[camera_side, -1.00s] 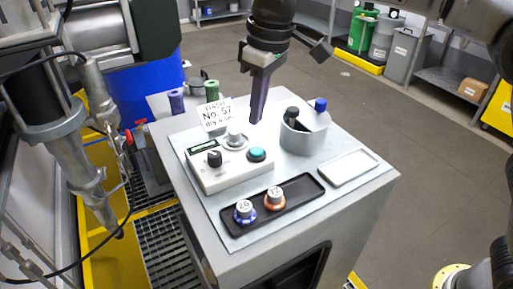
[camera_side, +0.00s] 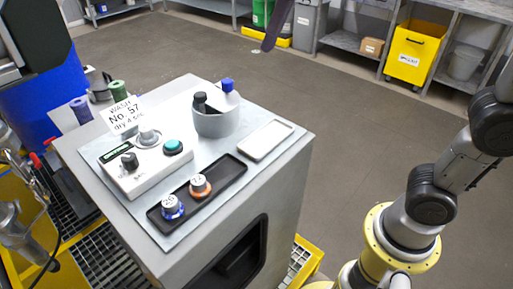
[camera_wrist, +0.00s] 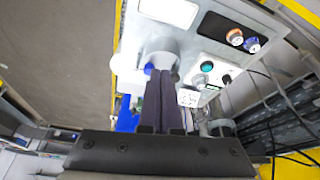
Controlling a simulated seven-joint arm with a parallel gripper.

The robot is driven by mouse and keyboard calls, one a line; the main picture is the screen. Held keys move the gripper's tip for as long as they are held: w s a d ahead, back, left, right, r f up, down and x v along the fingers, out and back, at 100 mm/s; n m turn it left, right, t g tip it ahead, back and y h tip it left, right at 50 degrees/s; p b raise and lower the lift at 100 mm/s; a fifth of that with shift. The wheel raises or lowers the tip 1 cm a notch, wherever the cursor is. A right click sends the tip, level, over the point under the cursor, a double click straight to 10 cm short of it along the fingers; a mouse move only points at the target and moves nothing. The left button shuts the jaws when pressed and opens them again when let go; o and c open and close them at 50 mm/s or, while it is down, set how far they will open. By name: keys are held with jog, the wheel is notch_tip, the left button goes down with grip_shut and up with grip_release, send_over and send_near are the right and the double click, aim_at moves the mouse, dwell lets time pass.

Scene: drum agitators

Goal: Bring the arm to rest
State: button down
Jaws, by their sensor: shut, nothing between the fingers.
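My gripper (camera_side: 268,45) shows only by its dark fingertips at the top of the side view, high up and clear of the bench; the rest of it is out of frame. In the wrist view its fingers (camera_wrist: 162,75) lie together, shut and empty. The grey bench (camera_side: 262,165) stands below.
A black tray (camera_side: 228,178) holds two numbered pieces, one blue-rimmed (camera_side: 172,207) and one orange-rimmed (camera_side: 200,186). A white tray (camera_side: 266,140) looks empty. A sign (camera_side: 123,113) reads "WASH No. 57". Yellow and grey bins stand at the back. Open floor lies right of the bench.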

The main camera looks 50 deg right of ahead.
jog(key=s+d+f+m+t, duration=0.1)
jog(key=s+d+f, duration=0.25)
jog(key=s, duration=0.25)
jog(key=s+d+f+m, duration=0.1)
jog(key=s+d+f, duration=0.25)
jog(key=s, duration=0.25)
jog(key=s+d+f+h, duration=0.1)
jog(key=s+f, duration=0.3)
jog(key=f, duration=0.5)
jog(key=shift+s+m+t, duration=0.3)
jog(key=shift+r, duration=0.1)
